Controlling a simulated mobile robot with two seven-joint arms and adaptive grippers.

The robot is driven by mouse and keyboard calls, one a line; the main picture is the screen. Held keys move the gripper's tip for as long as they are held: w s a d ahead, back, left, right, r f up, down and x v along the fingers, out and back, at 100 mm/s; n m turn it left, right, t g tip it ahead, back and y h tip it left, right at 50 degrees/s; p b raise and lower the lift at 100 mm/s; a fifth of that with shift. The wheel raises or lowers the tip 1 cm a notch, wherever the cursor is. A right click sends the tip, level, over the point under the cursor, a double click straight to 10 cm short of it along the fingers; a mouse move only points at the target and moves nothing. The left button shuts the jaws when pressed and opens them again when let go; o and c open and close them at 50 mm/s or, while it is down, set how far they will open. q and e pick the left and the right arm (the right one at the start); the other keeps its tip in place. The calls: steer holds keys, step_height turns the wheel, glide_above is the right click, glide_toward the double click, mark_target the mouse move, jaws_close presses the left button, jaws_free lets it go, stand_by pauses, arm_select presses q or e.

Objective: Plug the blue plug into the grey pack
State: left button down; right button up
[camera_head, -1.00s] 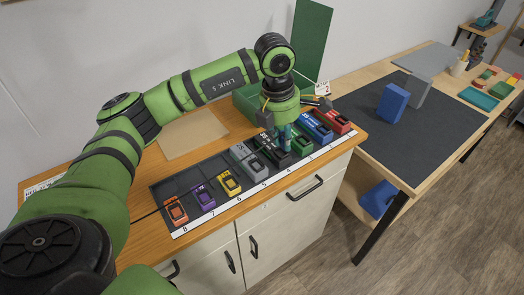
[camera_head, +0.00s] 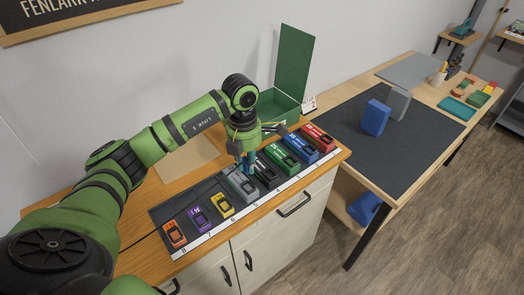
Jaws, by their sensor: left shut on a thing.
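The grey pack (camera_head: 239,185) lies in the dark tray on the wooden cabinet top, between the yellow pack (camera_head: 222,204) and the black pack (camera_head: 266,172). My left gripper (camera_head: 248,163) points down at the back of the grey pack, near the black pack. It is shut on a small blue thing, apparently the blue plug, mostly hidden by the fingers. I cannot tell whether the plug touches the grey pack. My right gripper is not in view.
Green (camera_head: 282,158), blue (camera_head: 304,150) and red (camera_head: 320,138) packs lie to the right; purple (camera_head: 199,218) and orange (camera_head: 174,234) packs to the left. A green open box (camera_head: 280,105) stands behind. A table with a dark mat (camera_head: 400,158) is at right.

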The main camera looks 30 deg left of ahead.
mark_target(246, 160)
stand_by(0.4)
arm_select(q)
steer(key=shift+f+b, duration=0.25)
steer(key=shift+b, duration=0.1)
steer(key=shift+f+b, duration=2.2)
steer(key=shift+f, duration=0.55)
steer(key=shift+b, duration=0.35)
steer(key=shift+f+b, duration=0.9)
steer(key=shift+f, duration=0.2)
steer(key=c, duration=1.1)
jaws_free()
steer(key=shift+o, duration=0.2)
steer(key=r, duration=1.2)
steer(key=shift+a, duration=0.2)
